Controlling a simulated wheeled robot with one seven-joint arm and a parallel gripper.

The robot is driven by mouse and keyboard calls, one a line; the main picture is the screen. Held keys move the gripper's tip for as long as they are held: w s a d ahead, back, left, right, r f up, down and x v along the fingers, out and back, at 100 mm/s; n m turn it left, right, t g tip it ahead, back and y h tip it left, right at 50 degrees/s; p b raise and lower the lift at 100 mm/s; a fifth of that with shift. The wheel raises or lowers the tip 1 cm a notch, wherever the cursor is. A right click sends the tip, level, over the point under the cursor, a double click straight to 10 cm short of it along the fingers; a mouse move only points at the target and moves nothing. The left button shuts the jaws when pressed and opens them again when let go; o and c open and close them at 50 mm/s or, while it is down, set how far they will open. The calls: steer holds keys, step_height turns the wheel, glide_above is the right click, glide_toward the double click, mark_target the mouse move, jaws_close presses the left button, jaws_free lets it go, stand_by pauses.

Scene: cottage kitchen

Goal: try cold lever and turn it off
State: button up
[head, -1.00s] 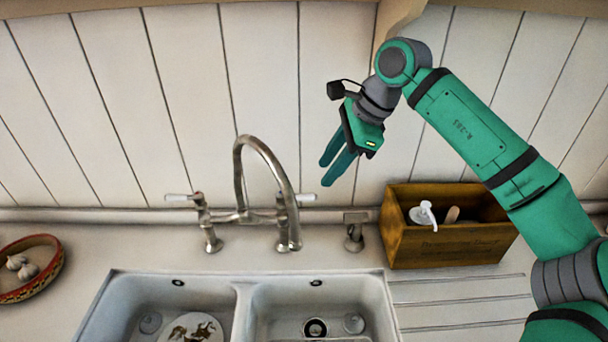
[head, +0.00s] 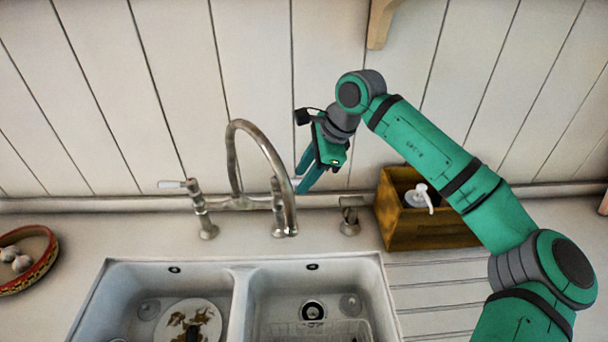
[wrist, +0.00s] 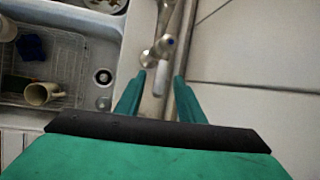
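The steel bridge tap (head: 262,140) stands behind the double sink. Its cold lever (wrist: 160,75) has a white handle and a blue dot at its hub in the wrist view. My gripper (wrist: 160,82) is open, with one finger on each side of the white handle; I cannot tell whether they touch it. In the head view my gripper (head: 301,184) is beside the tap's right valve and mostly hides that lever. The other lever (head: 172,184), also white, points left. No water stream shows under the spout.
The double sink (head: 238,300) holds a dirty plate (head: 190,322) on the left and a rack on the right. A mug (wrist: 42,93) shows in the wrist view. A wooden box (head: 425,228) with a white pump stands right. The plank wall is close behind.

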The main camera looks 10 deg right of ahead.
steer(key=shift+d+f, duration=0.1)
jaws_close()
steer(key=shift+w+n, duration=0.15)
steer(key=shift+n, duration=0.15)
jaws_free()
steer(key=shift+a, duration=0.2)
steer(key=shift+d, duration=0.15)
